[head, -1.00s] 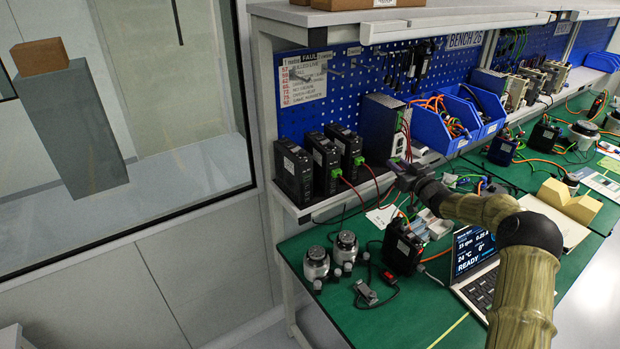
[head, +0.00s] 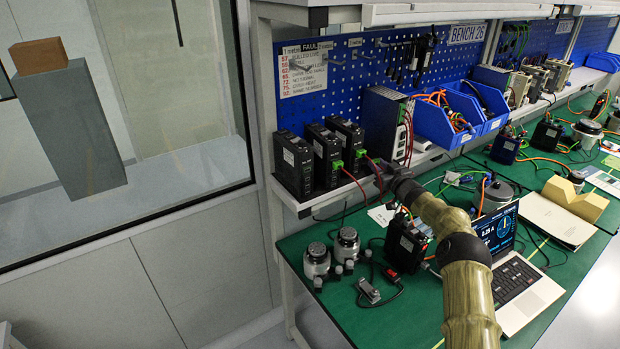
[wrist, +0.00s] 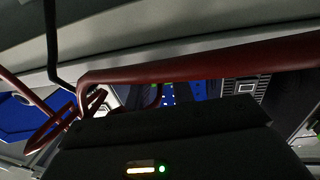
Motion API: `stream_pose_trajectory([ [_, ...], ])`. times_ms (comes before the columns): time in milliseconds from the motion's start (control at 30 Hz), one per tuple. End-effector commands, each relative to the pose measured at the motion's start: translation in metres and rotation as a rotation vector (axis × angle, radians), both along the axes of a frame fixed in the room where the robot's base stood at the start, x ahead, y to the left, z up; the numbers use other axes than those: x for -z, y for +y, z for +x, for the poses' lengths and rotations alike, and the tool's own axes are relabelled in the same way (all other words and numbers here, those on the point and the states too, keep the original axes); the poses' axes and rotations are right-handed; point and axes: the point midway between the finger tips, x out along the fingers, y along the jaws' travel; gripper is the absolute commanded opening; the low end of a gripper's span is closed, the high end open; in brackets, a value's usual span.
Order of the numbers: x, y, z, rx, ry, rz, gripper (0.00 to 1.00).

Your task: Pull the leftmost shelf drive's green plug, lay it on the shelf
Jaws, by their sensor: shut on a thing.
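Three black shelf drives stand in a row on the shelf at left in the head view. The leftmost drive (head: 293,163) shows no green plug on its front. The middle drive (head: 322,152) has a green plug (head: 338,165) with a red cable, and the right drive (head: 347,138) has another (head: 361,154). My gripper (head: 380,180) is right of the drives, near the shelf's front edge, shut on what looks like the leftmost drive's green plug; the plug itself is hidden. In the wrist view a thick red cable (wrist: 200,70) crosses close to the camera, above a dark housing that hides the fingertips.
Blue bins (head: 440,125) and a grey-black unit (head: 385,125) stand right of the drives. Below on the green bench (head: 415,315) are round metal-topped parts (head: 347,245), a black drive (head: 402,243) and a laptop (head: 515,285). Bare shelf edge (head: 310,207) shows before the drives.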

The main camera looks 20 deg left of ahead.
Motion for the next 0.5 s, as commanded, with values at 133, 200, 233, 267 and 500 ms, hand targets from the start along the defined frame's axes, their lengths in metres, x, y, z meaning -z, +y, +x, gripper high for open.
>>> stream_pose_trajectory([
  [133,0.0062,0.0010,-0.0002,-0.001,-0.001,0.000,0.00],
  [200,0.0058,0.0012,-0.0002,-0.002,-0.001,0.000,0.00],
  [233,0.0056,0.0013,-0.0003,-0.002,-0.001,0.000,0.00],
  [267,0.0054,0.0013,-0.0003,-0.002,-0.001,0.000,0.00],
  [500,0.0054,0.0014,-0.0004,-0.002,-0.001,0.000,0.50],
])
